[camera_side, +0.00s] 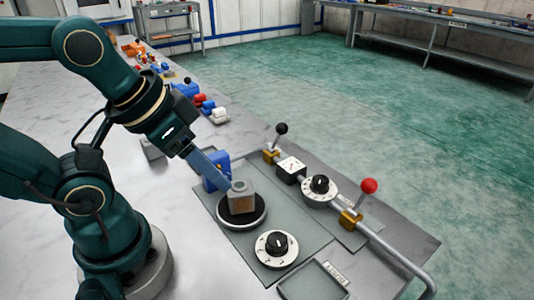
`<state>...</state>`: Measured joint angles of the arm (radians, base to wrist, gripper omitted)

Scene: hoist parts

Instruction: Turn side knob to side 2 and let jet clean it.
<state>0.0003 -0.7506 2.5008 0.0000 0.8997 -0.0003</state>
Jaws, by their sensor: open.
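A grey block (241,190) with a brownish patch on its front face sits on a dark round turntable (240,217) with a pale rim. One black knob on a white marked dial (277,243) is in front of the turntable. A second black knob on a white dial (319,187) is to its right, along a pipe. The dial marks are too small to read, and I cannot tell which is the side knob. My gripper (224,184) slants down to the block's upper left. It is open; whether it touches the block is unclear. No jet spray is clearly visible.
A blue fixture (217,168) stands just behind my gripper. A black-ball lever (281,129) and a red-ball lever (369,186) rise along the pipe at right. A labelled shallow tray (313,281) lies in front. Several small coloured parts lie farther back. The table's left side is mostly clear.

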